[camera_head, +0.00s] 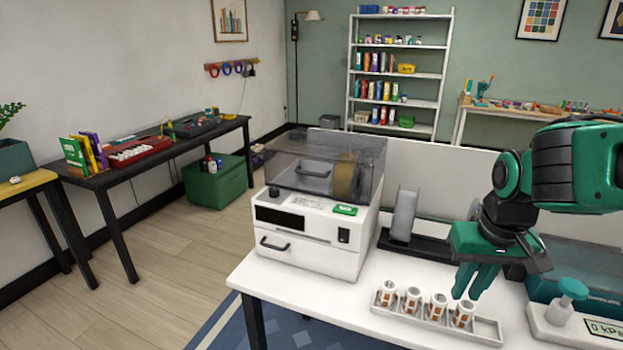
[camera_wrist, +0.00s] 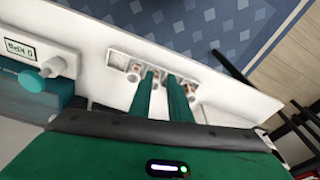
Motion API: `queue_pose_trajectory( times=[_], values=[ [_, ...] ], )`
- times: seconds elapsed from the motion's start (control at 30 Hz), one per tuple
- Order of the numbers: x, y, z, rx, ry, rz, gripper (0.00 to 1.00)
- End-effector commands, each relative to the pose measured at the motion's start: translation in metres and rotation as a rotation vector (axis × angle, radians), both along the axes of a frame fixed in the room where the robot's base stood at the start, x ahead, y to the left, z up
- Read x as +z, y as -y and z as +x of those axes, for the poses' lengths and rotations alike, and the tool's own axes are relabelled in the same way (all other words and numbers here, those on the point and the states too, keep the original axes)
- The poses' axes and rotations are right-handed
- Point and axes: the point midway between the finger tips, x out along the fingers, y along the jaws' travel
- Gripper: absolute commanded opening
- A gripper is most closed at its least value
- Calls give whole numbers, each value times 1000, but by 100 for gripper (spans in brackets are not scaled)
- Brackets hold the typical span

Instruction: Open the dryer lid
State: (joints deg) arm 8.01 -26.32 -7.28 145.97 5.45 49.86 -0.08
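The dryer (camera_head: 308,225) is a white box with a smoky see-through lid (camera_head: 290,160) on top, at the middle of the head view near the table's left end. The lid looks closed and has a dark handle (camera_head: 313,170) at its front. A tan spool (camera_head: 346,175) shows through it. My gripper (camera_head: 470,292) is to the right of the dryer, well apart from it, pointing down above the tray. Its two green fingers are apart with nothing between them; this gap also shows in the wrist view (camera_wrist: 163,78).
A white tray (camera_head: 487,330) with several small printed cylinders lies below my gripper. A grey upright plate on a black base (camera_head: 425,247) stands right of the dryer. A pump-topped gauge device (camera_head: 570,322) is at the right. The tabletop (camera_head: 330,295) before the dryer is clear.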

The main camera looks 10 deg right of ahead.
Motion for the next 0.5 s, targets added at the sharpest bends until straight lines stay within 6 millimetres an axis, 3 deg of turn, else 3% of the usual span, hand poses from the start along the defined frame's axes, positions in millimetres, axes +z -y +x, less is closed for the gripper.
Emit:
queue_pose_trajectory(
  times=[0.03, 0.1, 0.2, 0.4, 0.5],
  values=[
    [-1, -18, 28, 77, 51, -8, 17],
    [-2, -47, 66, 165, 136, 4, 17],
    [-6, -92, 112, 241, 245, 71, 17],
    [-14, -164, 177, 202, 408, 337, 17],
    [-10, -187, 203, 107, 474, 518, 17]
  ],
)
